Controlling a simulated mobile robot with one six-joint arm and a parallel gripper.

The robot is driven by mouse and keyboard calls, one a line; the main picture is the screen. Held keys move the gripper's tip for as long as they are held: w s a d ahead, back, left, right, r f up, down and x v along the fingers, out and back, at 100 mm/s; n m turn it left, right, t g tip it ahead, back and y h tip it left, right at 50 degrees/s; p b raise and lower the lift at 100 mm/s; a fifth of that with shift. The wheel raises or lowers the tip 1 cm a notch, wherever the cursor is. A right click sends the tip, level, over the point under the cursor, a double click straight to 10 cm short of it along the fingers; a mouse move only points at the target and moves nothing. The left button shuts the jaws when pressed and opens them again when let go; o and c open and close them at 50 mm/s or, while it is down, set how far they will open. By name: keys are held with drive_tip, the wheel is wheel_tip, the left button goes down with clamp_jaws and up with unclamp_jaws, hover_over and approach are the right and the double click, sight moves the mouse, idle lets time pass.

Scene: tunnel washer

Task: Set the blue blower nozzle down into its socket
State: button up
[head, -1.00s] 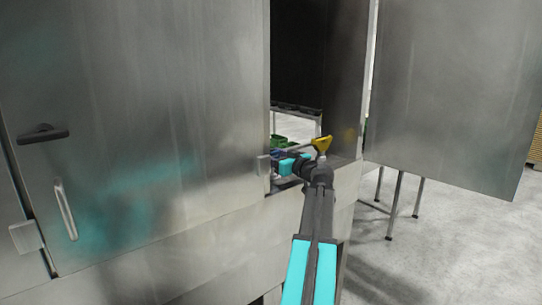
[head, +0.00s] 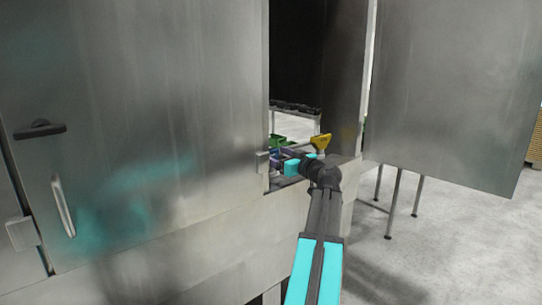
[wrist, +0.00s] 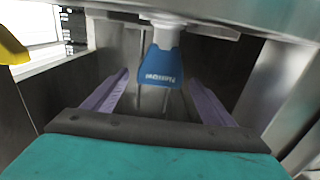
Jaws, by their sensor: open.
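The blue blower nozzle (wrist: 158,66) shows in the wrist view with light lettering on its face. It sits just below a pale round fitting (wrist: 172,20), and its upper end meets or is covered by that fitting. My gripper (wrist: 158,79) is open, with one purple finger on each side of the nozzle. Gaps show between the nozzle and both fingers in this view. In the head view my gripper is mostly hidden behind my wrist, inside the opening of the steel machine. I cannot make out the socket clearly.
Steel walls of the machine (head: 140,110) close in on both sides. A yellow flared piece (head: 321,142) stands by my wrist and shows at the wrist view's left edge (wrist: 10,46). An open door panel (head: 445,100) is at right.

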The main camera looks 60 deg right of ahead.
drive_tip(key=b+v, duration=0.2)
drive_tip(key=v, duration=0.8)
drive_tip(key=shift+s, duration=0.35)
drive_tip(key=shift+a, duration=0.1)
